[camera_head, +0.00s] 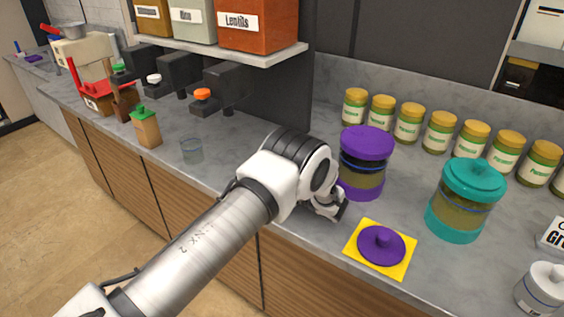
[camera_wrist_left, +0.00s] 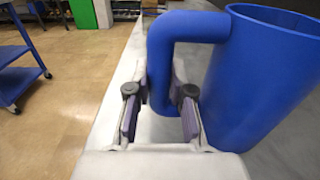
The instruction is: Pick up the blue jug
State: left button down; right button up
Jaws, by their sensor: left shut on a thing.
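The blue jug (camera_wrist_left: 262,75) stands large on the right side of the left wrist view, with its open top up. Its handle (camera_wrist_left: 172,70) curves down on its left side. My left gripper (camera_wrist_left: 160,98) has one finger on each side of the handle and is shut on it. The lower end of the handle between the fingers is partly hidden. In the head view my left arm reaches in from the lower left to the counter, and I cannot make out the jug there. My right gripper is not in view.
A purple-lidded jar (camera_head: 364,150) stands close to my left wrist. A purple lid (camera_head: 381,245) lies on a yellow square (camera_head: 404,262), left of a teal jar (camera_head: 465,205). A shelf (camera_head: 268,57) overhangs the counter behind.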

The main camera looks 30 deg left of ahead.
pick_arm(q)
jog(key=shift+r, duration=0.15)
jog(key=shift+w+r+b, duration=0.1)
jog(key=shift+r+b, duration=0.15)
jog(key=shift+b, duration=0.05)
jog(key=r, duration=0.1)
jog(key=r+b, duration=0.1)
jog(key=shift+s+r, duration=0.3)
jog(key=shift+s, duration=0.05)
jog(key=s+d+r+b, duration=0.1)
jog(key=s+b, duration=0.1)
jog(key=s, duration=1.3)
jog(key=shift+s+d+r+b, duration=0.15)
jog(key=shift+s+r+b, duration=0.1)
jog(key=shift+b, duration=0.1)
jog(key=shift+w, duration=0.1)
